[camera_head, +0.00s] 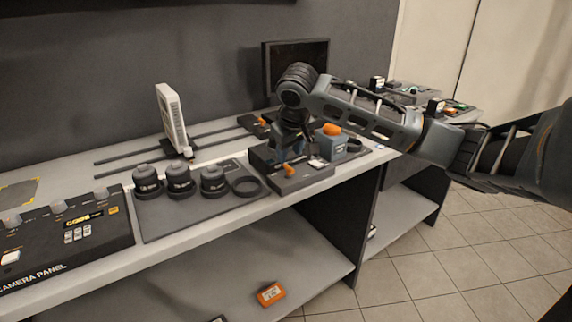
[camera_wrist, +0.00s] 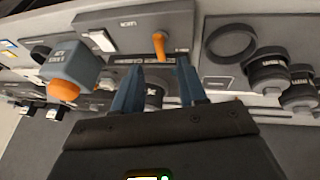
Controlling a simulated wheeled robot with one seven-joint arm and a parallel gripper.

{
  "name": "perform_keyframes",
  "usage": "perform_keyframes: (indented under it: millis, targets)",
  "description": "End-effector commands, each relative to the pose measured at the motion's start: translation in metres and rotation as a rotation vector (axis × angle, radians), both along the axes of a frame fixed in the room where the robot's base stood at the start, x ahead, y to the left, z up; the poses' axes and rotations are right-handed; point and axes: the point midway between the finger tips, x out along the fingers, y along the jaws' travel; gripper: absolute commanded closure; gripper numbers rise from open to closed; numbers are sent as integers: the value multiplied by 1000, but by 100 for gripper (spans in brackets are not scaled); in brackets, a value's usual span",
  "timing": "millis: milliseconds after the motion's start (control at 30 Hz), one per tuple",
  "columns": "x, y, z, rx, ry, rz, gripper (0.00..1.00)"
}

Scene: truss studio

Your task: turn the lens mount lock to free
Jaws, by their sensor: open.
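The lens mount lock is a small orange lever (camera_head: 289,170) on a dark grey base block (camera_head: 305,179) at the bench's front edge. In the wrist view the orange lever (camera_wrist: 160,46) stands out from the block (camera_wrist: 205,5), near lettering too small to read surely. My gripper (camera_head: 288,157) is over the block, pointing down, and partly hides it in the head view. In the wrist view my gripper (camera_wrist: 158,68) has its two blue fingers apart. The lever lies just beyond and between the fingertips; I cannot tell whether either touches it. Nothing is held.
A grey-blue box with an orange knob (camera_head: 332,129) stands close right of my gripper. Several black lenses (camera_head: 180,181) and a ring (camera_head: 247,187) sit on a mat to the left. A white panel (camera_head: 172,118) stands behind. A camera panel (camera_head: 62,240) is far left.

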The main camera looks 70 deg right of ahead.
Motion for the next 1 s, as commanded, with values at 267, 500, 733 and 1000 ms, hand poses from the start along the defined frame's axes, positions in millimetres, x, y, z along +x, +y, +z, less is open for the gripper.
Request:
perform_keyframes:
  millis: [267,500,733,1000]
  targets:
    - [10,-15,-38,1,1,0,58]
    - [16,-22,-58,0,-2,2,58]
    - [17,-23,-62,0,-2,2,58]
    - [17,-23,-61,0,-2,2,77]
